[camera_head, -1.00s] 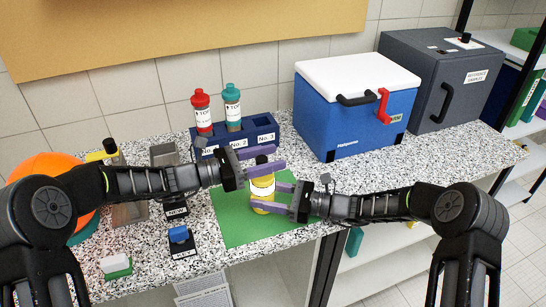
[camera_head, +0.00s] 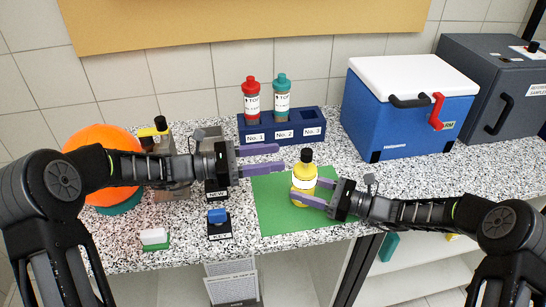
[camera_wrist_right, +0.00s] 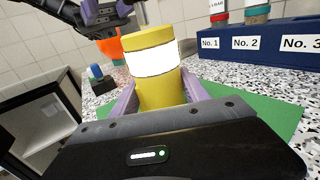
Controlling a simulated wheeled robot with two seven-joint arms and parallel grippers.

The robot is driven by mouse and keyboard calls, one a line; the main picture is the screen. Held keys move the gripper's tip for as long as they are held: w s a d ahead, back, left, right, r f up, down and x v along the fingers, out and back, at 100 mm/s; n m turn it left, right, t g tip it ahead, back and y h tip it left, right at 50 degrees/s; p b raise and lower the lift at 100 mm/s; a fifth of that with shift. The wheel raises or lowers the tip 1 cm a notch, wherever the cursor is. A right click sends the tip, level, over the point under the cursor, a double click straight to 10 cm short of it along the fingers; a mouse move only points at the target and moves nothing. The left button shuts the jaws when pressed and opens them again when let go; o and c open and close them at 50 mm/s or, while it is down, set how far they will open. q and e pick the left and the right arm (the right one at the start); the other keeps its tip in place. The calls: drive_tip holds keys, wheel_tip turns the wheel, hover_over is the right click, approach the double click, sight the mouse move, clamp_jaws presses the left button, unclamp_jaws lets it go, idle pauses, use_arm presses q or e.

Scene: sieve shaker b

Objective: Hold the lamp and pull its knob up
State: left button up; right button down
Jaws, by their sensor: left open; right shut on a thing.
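The lamp (camera_head: 304,184) is a yellow cylinder with a white band and a black knob (camera_head: 306,155) on top. It is upright over the green mat; whether its base touches the mat is unclear. My right gripper (camera_head: 318,191) is shut on its lower body from the right. In the right wrist view the lamp (camera_wrist_right: 158,93) sits between the purple fingers, its white band bright; the knob does not show there. My left gripper (camera_head: 283,158) is open and empty, left of the lamp's top, its fingertips apart from the knob.
The green mat (camera_head: 275,215) lies under the lamp. Behind it is a blue rack (camera_head: 285,137) with two bottles. A blue cooler (camera_head: 410,120) stands at right. An orange ball (camera_head: 90,143), small black stands and a green-white block (camera_head: 154,238) are at left.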

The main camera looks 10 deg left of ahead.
drive_tip(key=shift+c, duration=2.3)
unclamp_jaws()
drive_tip(key=shift+d, duration=0.1)
drive_tip(key=v, duration=1.2)
drive_tip(key=shift+s, duration=0.1)
